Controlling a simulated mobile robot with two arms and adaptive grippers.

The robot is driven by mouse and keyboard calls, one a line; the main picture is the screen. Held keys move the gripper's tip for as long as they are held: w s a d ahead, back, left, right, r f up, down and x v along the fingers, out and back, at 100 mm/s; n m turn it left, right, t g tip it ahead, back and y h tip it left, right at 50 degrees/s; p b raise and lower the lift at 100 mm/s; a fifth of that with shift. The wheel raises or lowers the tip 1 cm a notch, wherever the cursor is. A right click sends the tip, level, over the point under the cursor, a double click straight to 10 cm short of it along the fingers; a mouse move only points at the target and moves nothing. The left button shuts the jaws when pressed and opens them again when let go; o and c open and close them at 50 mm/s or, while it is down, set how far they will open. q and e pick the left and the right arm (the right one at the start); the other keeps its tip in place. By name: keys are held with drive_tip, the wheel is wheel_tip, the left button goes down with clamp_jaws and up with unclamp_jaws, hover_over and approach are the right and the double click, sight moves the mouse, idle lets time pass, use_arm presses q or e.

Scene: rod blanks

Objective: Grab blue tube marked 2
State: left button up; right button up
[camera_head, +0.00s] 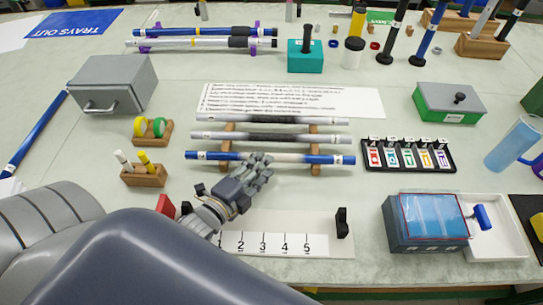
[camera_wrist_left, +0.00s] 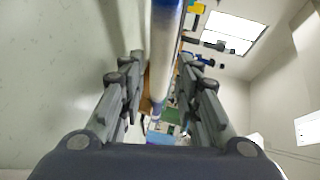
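A blue tube (camera_head: 310,159) with a paler middle section and white end labels lies across the front of a wooden rack (camera_head: 314,167); I cannot read its number. Two grey and white tubes (camera_head: 270,136) lie behind it. My left gripper (camera_head: 262,172) is just in front of the blue tube, left of its middle, and hides a little of it. In the left wrist view its fingers (camera_wrist_left: 156,85) are spread apart, with a white and blue tube (camera_wrist_left: 165,40) between them; I cannot tell whether they touch it. My right gripper is out of view.
A small wooden block with pegs (camera_head: 144,175) is left. Another blue tube (camera_head: 40,130) lies far left.

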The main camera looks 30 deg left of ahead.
use_arm(q)
drive_tip(key=x, duration=0.5)
clamp_jaws()
